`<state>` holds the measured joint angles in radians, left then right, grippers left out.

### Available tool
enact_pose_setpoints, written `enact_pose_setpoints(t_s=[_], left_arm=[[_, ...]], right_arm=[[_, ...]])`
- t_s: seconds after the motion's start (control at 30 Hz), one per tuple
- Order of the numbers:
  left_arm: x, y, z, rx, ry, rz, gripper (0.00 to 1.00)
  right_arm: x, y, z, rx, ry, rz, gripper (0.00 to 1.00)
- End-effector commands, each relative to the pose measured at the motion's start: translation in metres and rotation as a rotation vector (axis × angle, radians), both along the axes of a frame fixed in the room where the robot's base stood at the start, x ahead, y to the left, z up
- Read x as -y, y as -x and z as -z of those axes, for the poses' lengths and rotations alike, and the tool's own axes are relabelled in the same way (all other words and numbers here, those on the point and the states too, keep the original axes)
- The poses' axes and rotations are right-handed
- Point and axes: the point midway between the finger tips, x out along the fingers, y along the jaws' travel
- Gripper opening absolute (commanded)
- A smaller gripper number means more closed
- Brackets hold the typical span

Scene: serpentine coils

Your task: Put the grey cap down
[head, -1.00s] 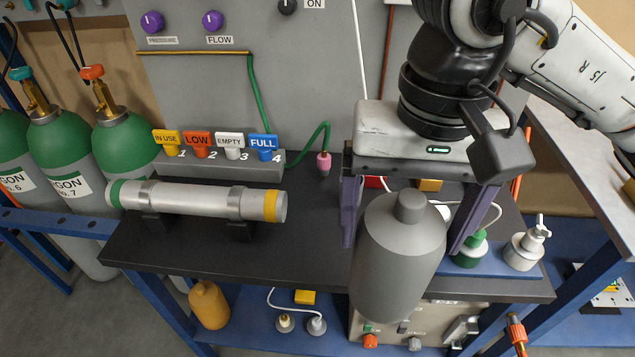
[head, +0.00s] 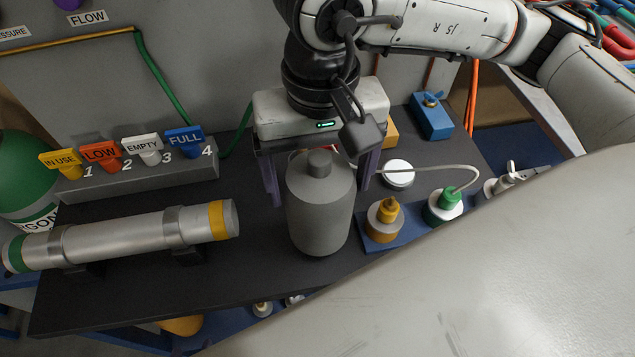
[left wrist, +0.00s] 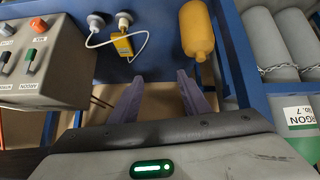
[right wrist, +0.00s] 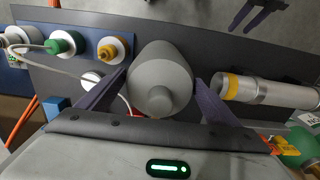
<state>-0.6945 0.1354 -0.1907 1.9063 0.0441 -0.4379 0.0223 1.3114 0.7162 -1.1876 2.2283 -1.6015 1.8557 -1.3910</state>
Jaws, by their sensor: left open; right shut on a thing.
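The grey cap (head: 319,212) is a domed cylinder with a small round knob on top, upright over the dark bench top. My right gripper (head: 322,182) is shut on it, one purple finger on each side. In the right wrist view the cap (right wrist: 160,75) sits between the fingers, knob toward the camera. Its underside is hidden, so I cannot tell whether it touches the bench. My left gripper (left wrist: 160,85) is open and empty in the left wrist view, fingers apart, and is not in the head view.
A silver cylinder (head: 120,237) lies on cradles left of the cap. Behind it is a block of coloured tags (head: 130,180). Right of the cap, yellow-topped (head: 384,222) and green-topped (head: 445,205) fittings stand on a blue strip, near a white disc (head: 398,173).

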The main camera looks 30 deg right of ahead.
Motion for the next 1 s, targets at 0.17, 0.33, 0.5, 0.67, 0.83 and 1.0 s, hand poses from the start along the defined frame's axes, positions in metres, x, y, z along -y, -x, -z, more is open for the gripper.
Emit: enact_pose_setpoints(t_s=[0.17, 0.33, 0.5, 0.67, 0.83, 1.0], left_arm=[[0.000, -0.002, -0.004, 0.004, 0.000, 0.000, 0.43], [0.000, -0.007, -0.006, 0.015, 0.001, 0.001, 0.43], [0.001, -0.011, -0.006, 0.023, 0.002, 0.001, 0.43], [0.001, -0.010, -0.004, 0.023, 0.001, 0.000, 0.43], [0.001, -0.009, -0.004, 0.020, 0.001, 0.000, 0.43], [0.000, -0.006, -0.007, 0.015, 0.002, 0.000, 0.43]], right_arm=[[0.000, 0.000, 0.021, -0.001, -0.001, 0.002, 0.50], [0.000, 0.000, 0.023, 0.002, -0.002, 0.001, 0.50], [0.000, 0.000, 0.024, 0.002, -0.002, 0.001, 0.50], [0.000, 0.000, 0.026, 0.000, -0.001, 0.001, 0.94], [0.000, 0.000, 0.026, 0.000, 0.000, 0.001, 1.00], [0.000, 0.000, 0.022, -0.001, 0.000, 0.001, 1.00]])
